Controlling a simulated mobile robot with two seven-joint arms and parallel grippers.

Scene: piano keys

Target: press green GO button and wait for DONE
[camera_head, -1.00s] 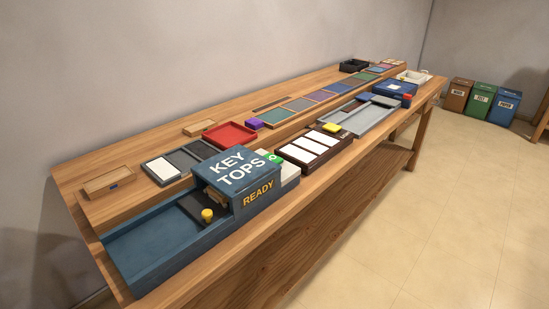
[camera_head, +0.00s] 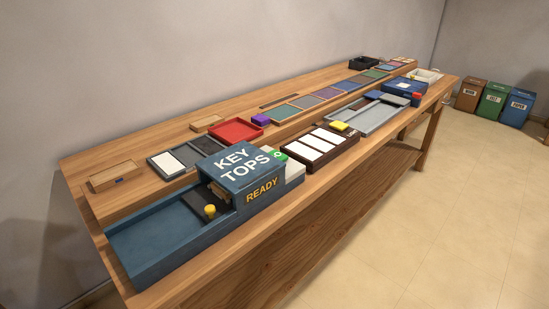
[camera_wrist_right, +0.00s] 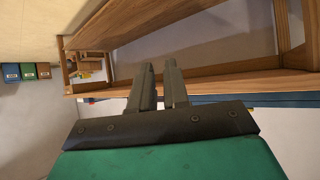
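The blue KEY TOPS machine (camera_head: 225,215) stands at the near end of the wooden bench in the head view, with READY in yellow on its front. The green button (camera_head: 278,155) with a white mark sits behind the machine's right side, partly hidden by the box. A yellow knob (camera_head: 210,210) is on the machine's dark slot. My right gripper (camera_wrist_right: 160,68) shows in the right wrist view with its two fingers apart and nothing between them. It is away from the button, with bench wood beyond it. My left gripper is in neither view.
The wooden bench (camera_head: 290,230) runs away to the right. A tray with white keys (camera_head: 315,147), a red tray (camera_head: 236,130) and a grey tray (camera_head: 376,115) stand on it. Several bins (camera_head: 494,100) stand on the floor at the far right. The floor in front is clear.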

